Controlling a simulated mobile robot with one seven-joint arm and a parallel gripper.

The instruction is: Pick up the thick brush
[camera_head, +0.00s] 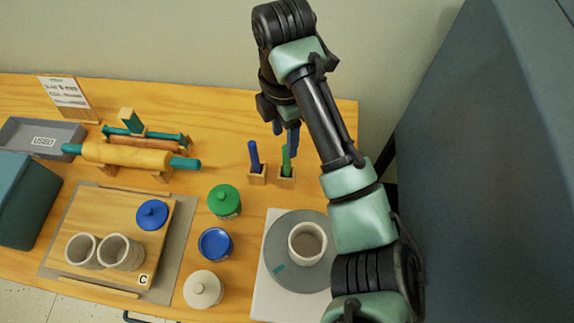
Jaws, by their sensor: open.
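Two upright handles stand in small wooden holders near the back right of the table. One is a blue handle (254,156), leaning slightly left in its holder (257,177). The other is a green handle (286,160) in the holder (286,180) to its right. They look like brushes, but their tips are hidden and I cannot tell for sure which is the thick one. My gripper (285,133) is open and empty, pointing down with blue fingertips, close above or behind the green handle. I cannot tell the exact gap or whether they touch.
A round grey wheel (277,262) bearing a cup (307,243) stands at the front right. Several pots, including a green-lidded jar (224,202), stand left of it. Rolling pins (127,155) lie on supports farther left. A wall (200,40) rises behind the table (225,108).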

